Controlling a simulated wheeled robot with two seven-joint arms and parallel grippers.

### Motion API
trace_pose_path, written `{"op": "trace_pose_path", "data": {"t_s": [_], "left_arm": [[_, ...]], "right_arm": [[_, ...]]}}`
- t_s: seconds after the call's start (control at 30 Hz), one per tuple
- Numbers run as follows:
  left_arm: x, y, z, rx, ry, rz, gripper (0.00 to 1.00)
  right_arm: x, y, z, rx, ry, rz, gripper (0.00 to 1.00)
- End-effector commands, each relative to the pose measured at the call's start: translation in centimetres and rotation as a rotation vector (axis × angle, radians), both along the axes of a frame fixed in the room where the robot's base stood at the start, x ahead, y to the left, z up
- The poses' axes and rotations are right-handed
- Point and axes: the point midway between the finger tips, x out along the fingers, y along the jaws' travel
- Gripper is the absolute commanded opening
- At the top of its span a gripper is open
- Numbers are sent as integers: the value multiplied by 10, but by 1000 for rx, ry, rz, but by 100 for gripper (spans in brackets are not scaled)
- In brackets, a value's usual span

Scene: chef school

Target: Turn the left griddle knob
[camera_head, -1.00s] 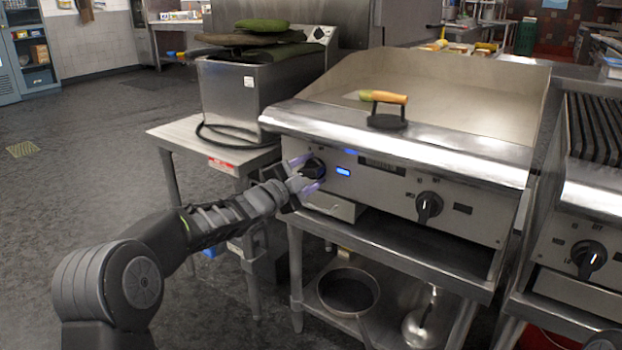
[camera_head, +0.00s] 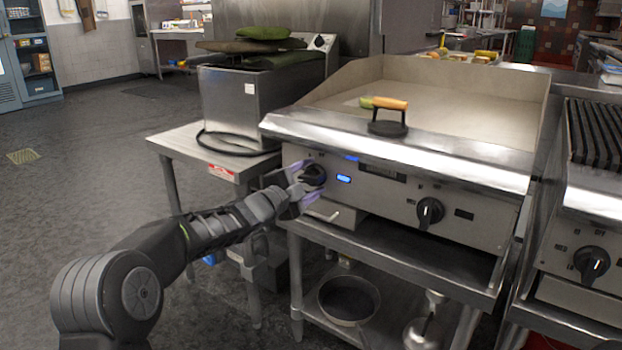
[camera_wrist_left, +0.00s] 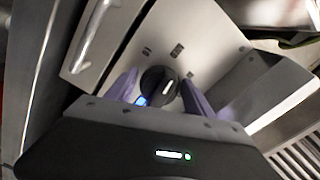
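The left griddle knob (camera_head: 313,175) is black and sits at the left end of the griddle's front panel, beside a lit blue indicator (camera_head: 344,179). My left gripper (camera_head: 303,183) is at this knob with its fingers apart. In the left wrist view, the knob (camera_wrist_left: 159,86) lies between the two purplish fingers. A gap shows on its left side; the right finger is very close, and I cannot tell whether it touches. My right gripper is not in view.
The right griddle knob (camera_head: 430,212) is farther along the panel. A metal fryer box (camera_head: 236,105) stands on a side table to the left. A pan (camera_head: 348,300) sits on the shelf below.

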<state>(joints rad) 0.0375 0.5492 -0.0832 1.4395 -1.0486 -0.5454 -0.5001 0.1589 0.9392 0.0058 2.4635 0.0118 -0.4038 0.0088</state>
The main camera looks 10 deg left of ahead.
Motion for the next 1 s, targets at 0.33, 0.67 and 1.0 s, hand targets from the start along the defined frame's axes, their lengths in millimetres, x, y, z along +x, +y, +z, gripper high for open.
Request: {"op": "trace_pose_path", "data": {"t_s": [0.33, 0.67, 1.0], "left_arm": [[-20, 9, 2, 0, -1, 0, 61], [-67, 27, 1, 1, 0, 1, 61], [-73, 29, 0, 0, 0, 0, 61]], "right_arm": [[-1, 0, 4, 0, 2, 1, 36], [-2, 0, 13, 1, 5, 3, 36], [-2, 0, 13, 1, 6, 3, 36]]}}
